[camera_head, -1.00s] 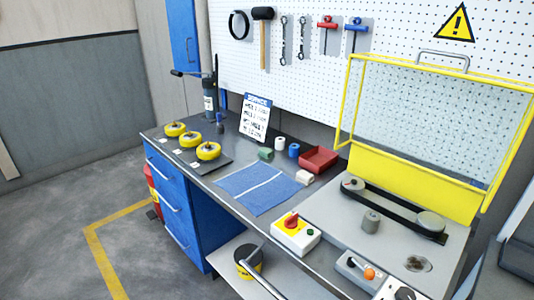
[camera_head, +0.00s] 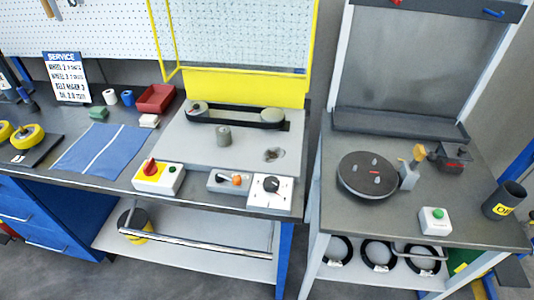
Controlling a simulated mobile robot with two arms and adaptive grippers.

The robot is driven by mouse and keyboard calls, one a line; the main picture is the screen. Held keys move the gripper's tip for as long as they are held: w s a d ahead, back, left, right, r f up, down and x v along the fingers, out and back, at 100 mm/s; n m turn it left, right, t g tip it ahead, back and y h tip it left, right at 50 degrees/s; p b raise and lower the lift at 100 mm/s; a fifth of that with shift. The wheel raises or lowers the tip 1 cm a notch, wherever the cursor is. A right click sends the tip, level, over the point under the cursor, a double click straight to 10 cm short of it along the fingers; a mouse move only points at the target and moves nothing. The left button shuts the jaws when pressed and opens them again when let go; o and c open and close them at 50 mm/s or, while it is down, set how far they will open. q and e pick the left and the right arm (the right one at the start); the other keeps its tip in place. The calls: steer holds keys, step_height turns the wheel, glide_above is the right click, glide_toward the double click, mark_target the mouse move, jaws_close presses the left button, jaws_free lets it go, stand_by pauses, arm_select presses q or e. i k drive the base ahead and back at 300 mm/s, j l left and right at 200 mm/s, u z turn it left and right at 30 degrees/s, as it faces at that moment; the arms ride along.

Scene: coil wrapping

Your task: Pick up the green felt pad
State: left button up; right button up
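A second green piece (camera_head: 460,262) shows low at the right, by the lower shelf of the right table, partly hidden by the frame. I cannot tell from its surface which one is felt. Neither of my grippers is in view.
A red tray (camera_head: 156,99) and a blue roll (camera_head: 127,97) stand near the pad. A yellow-framed guard (camera_head: 247,87) rises behind the belt plate. The right table (camera_head: 340,215) holds a dark turntable (camera_head: 367,175) and an oil can (camera_head: 504,200). A gap separates the benches.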

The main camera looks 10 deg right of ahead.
mark_target(95, 112)
steer(key=j+z, duration=0.1)
steer(key=z, duration=0.3)
steer(key=i+j+z, duration=0.1)
steer(key=j+z, duration=0.25)
steer(key=j, duration=0.6)
steer(key=j+z, duration=0.4)
steer(key=j, duration=0.6)
